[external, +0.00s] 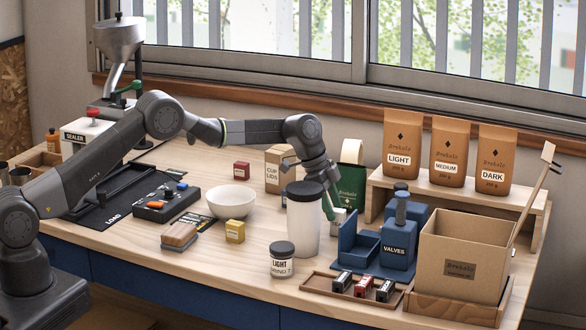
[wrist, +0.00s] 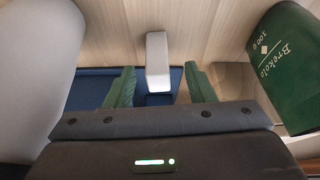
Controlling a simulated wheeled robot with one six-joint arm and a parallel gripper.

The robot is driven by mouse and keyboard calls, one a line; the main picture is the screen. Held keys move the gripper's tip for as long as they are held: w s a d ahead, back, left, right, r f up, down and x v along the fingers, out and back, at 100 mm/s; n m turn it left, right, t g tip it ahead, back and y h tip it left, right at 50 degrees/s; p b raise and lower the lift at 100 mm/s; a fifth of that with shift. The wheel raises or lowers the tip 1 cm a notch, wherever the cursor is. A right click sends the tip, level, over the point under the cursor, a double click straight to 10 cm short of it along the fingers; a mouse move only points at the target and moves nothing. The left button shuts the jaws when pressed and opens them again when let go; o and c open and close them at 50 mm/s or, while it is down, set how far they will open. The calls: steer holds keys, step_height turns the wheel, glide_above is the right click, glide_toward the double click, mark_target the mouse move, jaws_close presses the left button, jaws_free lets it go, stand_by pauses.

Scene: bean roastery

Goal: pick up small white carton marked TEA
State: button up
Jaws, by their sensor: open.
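A small white carton (wrist: 158,60) is in the wrist view, between and slightly beyond the two green fingertips of my gripper (wrist: 159,72). Gaps show on both sides of it, so the fingers are open and not touching it. In the external view the carton (external: 338,216) stands on the table just right of the tall white canister, in front of the green bag. My gripper (external: 330,198) is close by it, pointing down and partly hidden by the canister. No TEA marking is readable on the carton.
The white canister (external: 303,230) with a black lid is close on the left. A green bag (external: 350,185) stands close behind; it is at right in the wrist view (wrist: 292,65). A blue VALVES holder (external: 398,252) and a cardboard box (external: 462,255) stand to the right.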

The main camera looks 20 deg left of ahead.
mark_target(338, 220)
steer(key=shift+p+x, duration=0.6)
steer(key=shift+x, duration=1.6)
steer(key=shift+d, duration=0.1)
steer(key=c, duration=1)
steer(key=shift+c, duration=0.2)
